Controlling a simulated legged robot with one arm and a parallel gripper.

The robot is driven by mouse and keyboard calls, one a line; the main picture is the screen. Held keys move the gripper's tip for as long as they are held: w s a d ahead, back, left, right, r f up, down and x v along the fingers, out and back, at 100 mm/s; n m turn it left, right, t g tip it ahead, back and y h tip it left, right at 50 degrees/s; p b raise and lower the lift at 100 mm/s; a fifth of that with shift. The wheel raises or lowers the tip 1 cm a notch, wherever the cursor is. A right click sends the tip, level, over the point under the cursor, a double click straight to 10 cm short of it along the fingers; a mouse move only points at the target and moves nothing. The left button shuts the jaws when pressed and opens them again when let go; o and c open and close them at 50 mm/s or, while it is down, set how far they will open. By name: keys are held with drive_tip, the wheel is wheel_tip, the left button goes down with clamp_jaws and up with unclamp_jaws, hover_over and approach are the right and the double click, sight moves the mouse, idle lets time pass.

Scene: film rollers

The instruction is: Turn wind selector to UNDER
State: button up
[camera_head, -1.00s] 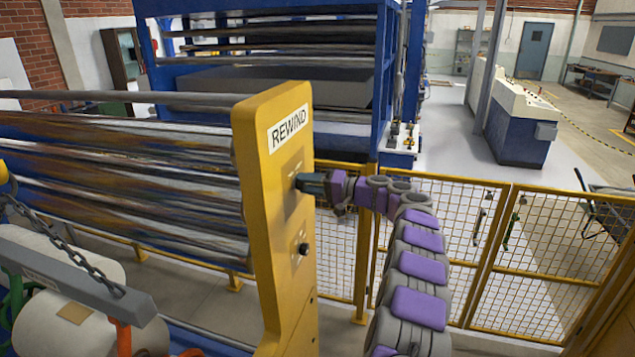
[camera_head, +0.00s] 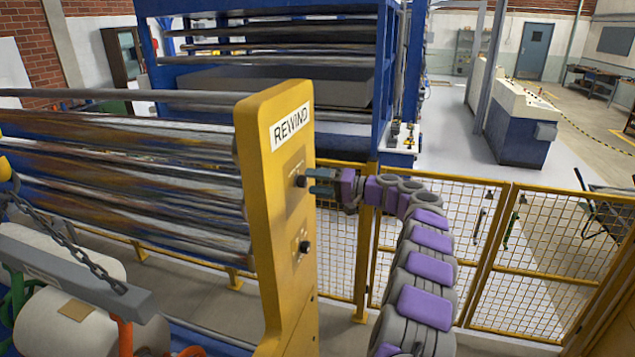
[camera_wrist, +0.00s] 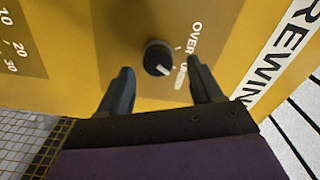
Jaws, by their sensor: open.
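The wind selector is a round black knob (camera_head: 301,181) on the yellow REWIND panel (camera_head: 275,225). In the wrist view, the knob (camera_wrist: 156,53) has a white mark on its lower edge, pointing down and slightly right. The label OVER (camera_wrist: 194,40) is to its upper right. A blurred second label (camera_wrist: 181,78), hard to read, is to its lower right, and the mark points towards that side. My gripper (camera_head: 316,182) is open just right of the knob and apart from it. In the wrist view, the fingertips (camera_wrist: 161,67) flank the knob with gaps on both sides.
A second black knob (camera_head: 305,247) sits lower on the panel, beside a numbered scale (camera_wrist: 10,40) in the wrist view. A yellow mesh fence (camera_head: 540,262) stands behind my arm. Shiny rollers (camera_head: 120,190) lie left of the panel.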

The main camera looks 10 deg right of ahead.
drive_tip(key=b+v, duration=0.1)
drive_tip(key=v, duration=1.4)
